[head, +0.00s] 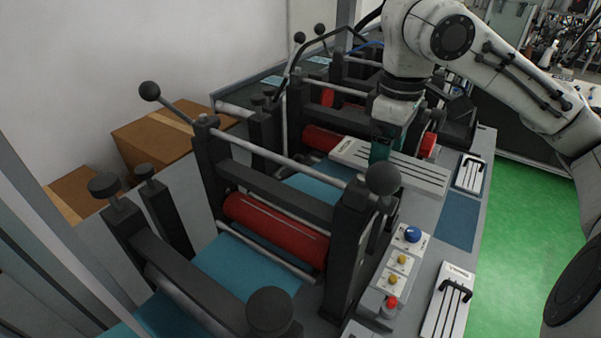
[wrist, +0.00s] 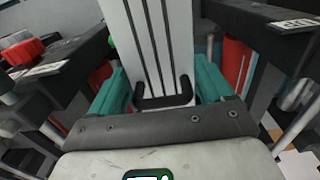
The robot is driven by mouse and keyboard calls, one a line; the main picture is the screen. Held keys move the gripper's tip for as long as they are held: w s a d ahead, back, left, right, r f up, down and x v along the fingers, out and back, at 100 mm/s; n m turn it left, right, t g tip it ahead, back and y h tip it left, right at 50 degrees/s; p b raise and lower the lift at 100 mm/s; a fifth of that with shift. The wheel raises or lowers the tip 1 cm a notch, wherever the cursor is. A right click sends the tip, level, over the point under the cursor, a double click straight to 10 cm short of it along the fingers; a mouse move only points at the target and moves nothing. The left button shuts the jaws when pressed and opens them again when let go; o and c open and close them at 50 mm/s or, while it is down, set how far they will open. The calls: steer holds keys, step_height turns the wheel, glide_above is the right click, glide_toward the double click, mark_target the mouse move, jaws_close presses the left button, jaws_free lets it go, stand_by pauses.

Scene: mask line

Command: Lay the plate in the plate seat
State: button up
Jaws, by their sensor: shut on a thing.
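A long pale plate (head: 420,174) with dark grooves lies level beneath my gripper (head: 383,148), crosswise beside the rollers in the head view. In the wrist view the plate (wrist: 152,40) runs away from me, with a black bar handle (wrist: 165,101) at its near end. The teal fingers of my gripper (wrist: 161,92) stand on either side of this handle and are shut on the plate. Whether the plate touches anything below is hidden. I cannot tell for sure which surface is the plate seat; a bare blue rectangle (head: 458,222) lies on the bench right of the plate.
A red roller (head: 276,228) sits in a dark frame with ball-ended levers (head: 382,179). Two pale labelled panels with black handles (head: 470,173) (head: 447,300) lie along the bench's right side. A control box with a blue knob (head: 412,234) stands between. Green floor (head: 520,250) is clear.

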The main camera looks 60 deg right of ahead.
mark_target(344, 139)
steer(key=w+d+f, duration=0.1)
steer(key=w, duration=0.2)
steer(key=w+f, duration=0.1)
steer(key=w, duration=0.2)
steer(key=w+d+f, duration=0.1)
steer(key=w, duration=0.2)
steer(key=shift+d+f, duration=0.3)
steer(key=w+d+f+p, duration=0.1)
steer(key=w+d+f, duration=0.1)
steer(key=w+f, duration=0.3)
steer(key=shift+f, duration=2.15)
steer(key=o, duration=1.3)
steer(key=shift+s+f, duration=0.1)
steer(key=shift+f, duration=0.05)
step_height(344, 139, up, 12)
steer(key=shift+r, duration=0.2)
